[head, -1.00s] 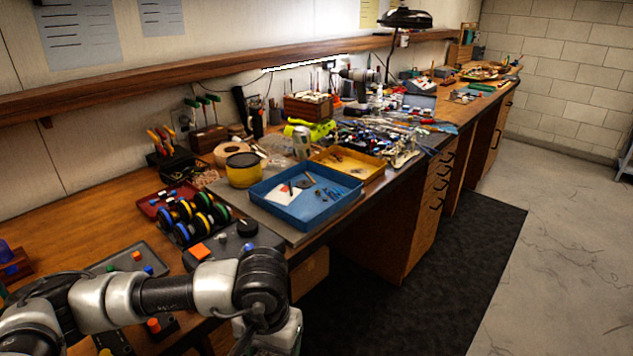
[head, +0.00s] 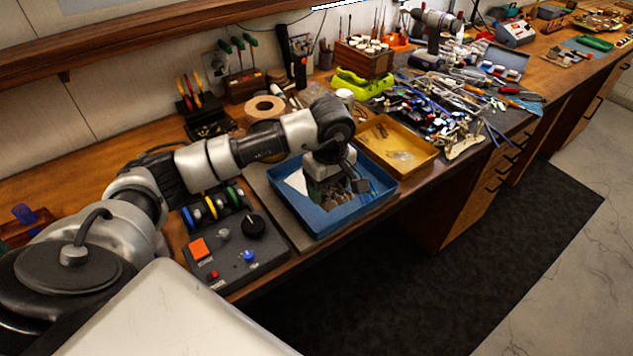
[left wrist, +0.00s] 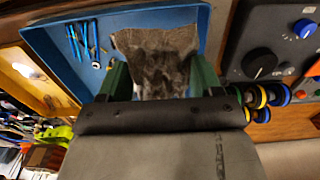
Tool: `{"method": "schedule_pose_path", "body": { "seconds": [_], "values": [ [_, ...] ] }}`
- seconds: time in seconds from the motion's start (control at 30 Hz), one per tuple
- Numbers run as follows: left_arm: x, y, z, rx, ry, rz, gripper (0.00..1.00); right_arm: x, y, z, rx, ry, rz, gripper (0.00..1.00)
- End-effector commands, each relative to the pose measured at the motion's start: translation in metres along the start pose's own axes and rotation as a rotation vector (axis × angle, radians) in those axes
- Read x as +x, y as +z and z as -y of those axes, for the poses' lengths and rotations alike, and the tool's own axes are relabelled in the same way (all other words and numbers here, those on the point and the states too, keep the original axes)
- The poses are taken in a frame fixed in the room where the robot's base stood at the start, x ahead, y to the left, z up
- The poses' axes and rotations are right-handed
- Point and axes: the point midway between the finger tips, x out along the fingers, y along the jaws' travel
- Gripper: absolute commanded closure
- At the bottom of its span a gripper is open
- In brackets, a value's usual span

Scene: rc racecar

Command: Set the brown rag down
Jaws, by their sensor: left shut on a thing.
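The brown rag (left wrist: 158,50) is a crumpled grey-brown cloth between the green fingers of my left gripper (left wrist: 160,82) in the left wrist view. The gripper is shut on it. In the head view, my left gripper (head: 343,180) points down over the blue tray (head: 375,207), and the rag (head: 326,190) shows below it, within the tray's outline. I cannot tell whether the rag touches the tray floor. The tray also shows in the left wrist view (left wrist: 62,48), with small blue-handled tools (left wrist: 86,38) beside the rag. My right gripper is not in view.
A yellow tray (head: 410,160) with small parts stands right of the blue tray. A dark control box (head: 232,262) with knobs and an orange button is at its left. Heaped tools and parts (head: 440,108) crowd the bench beyond. The bench's front edge is close to the blue tray.

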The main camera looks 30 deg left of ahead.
Motion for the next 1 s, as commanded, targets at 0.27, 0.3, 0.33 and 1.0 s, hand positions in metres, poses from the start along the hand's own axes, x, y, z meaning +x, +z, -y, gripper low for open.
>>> {"method": "schedule_pose_path", "body": {
  "seconds": [0.27,0.3,0.33,1.0],
  "values": [
    [0.031,-0.055,0.003,-0.001,-0.002,0.001,0.57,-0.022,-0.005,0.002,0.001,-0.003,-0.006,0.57],
    [0.034,-0.06,0.003,-0.001,-0.002,0.001,0.57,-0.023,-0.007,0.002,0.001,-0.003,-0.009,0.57],
    [0.036,-0.062,0.003,0.002,-0.001,0.001,0.57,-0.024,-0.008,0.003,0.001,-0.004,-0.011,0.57],
    [0.081,-0.067,0.003,0.004,0.001,0.0,0.57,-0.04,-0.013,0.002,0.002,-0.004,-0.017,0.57]
  ]
}}
